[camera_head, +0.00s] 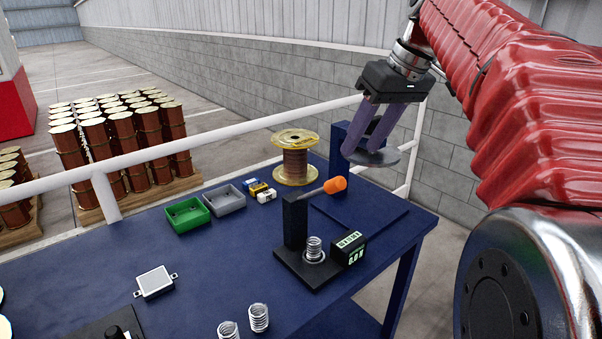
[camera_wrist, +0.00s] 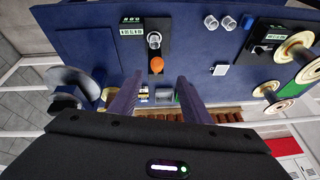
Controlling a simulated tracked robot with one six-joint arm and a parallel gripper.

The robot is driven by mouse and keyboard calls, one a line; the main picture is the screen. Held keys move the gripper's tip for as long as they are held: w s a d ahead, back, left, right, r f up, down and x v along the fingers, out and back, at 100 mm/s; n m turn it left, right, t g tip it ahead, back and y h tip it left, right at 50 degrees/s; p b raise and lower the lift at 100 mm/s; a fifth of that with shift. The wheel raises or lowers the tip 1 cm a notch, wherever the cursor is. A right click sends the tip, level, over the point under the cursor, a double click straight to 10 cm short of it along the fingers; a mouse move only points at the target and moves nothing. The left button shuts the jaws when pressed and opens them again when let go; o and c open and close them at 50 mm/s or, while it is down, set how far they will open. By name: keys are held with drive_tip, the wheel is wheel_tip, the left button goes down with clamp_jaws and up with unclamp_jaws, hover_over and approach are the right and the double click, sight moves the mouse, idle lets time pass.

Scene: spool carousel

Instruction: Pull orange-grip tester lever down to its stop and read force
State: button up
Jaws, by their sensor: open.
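The tester (camera_head: 295,222) stands on the blue table in the head view, with a black base, an upright post and a small readout box (camera_head: 349,247). Its lever ends in an orange grip (camera_head: 335,184) that points right and slightly up from the post top. A coil spring (camera_head: 314,248) stands on the tester base below the lever. My gripper (camera_head: 372,140) is open and empty, above and to the right of the orange grip in the head view. In the wrist view the orange grip (camera_wrist: 157,64) shows beyond and between my two fingers (camera_wrist: 158,88).
A copper wire spool (camera_head: 296,163), a green bin (camera_head: 187,214) and a grey bin (camera_head: 225,200) stand behind the tester. A blue post with a grey disc (camera_head: 385,158) is near my fingers. Loose springs (camera_head: 258,317) stand at the front. A white rail (camera_head: 210,144) runs behind the table.

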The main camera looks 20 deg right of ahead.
sight(341, 179)
drive_tip(key=shift+w+d+r, duration=0.2)
drive_tip(key=shift+d+r, duration=0.1)
drive_tip(key=shift+d, duration=0.1)
drive_tip(key=x, duration=1.3)
drive_tip(key=shift+a+f, duration=0.25)
drive_tip(key=shift+f, duration=0.15)
drive_tip(key=shift+c, duration=0.5)
clamp_jaws()
drive_tip(key=shift+w, duration=0.1)
